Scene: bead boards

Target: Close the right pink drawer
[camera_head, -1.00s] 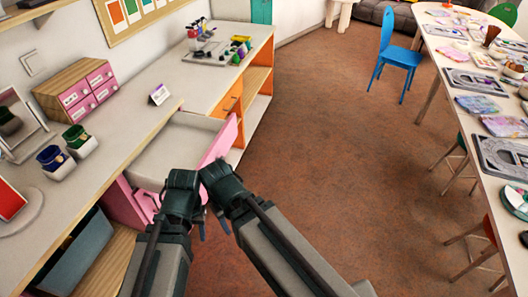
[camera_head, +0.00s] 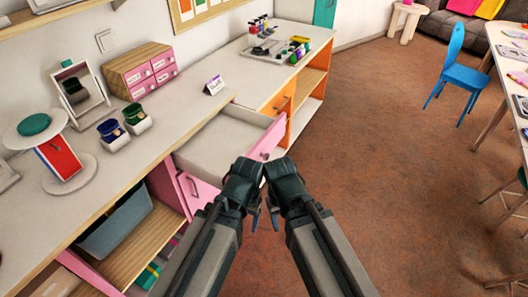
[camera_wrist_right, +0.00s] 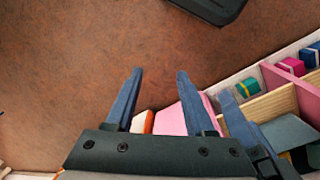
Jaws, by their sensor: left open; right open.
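The right pink drawer (camera_head: 267,142) is pulled out from the counter, with its pale tray showing and its pink front facing the room. My left gripper (camera_head: 254,208) is open and empty, just in front of and below the drawer front in the head view. My right gripper (camera_head: 275,210) is open beside it, close to the left one. Whether either touches the drawer cannot be told. In the right wrist view my right gripper (camera_wrist_right: 158,85) has its two blue fingers apart with nothing between them, and a pink panel shows behind one finger.
The counter (camera_head: 165,125) holds a pink drawer box (camera_head: 140,72), several small displays and a tray of bottles (camera_head: 270,50). Open shelves below hold a grey bin (camera_head: 115,220). Brown floor is clear to the right, up to a blue chair (camera_head: 462,75) and table.

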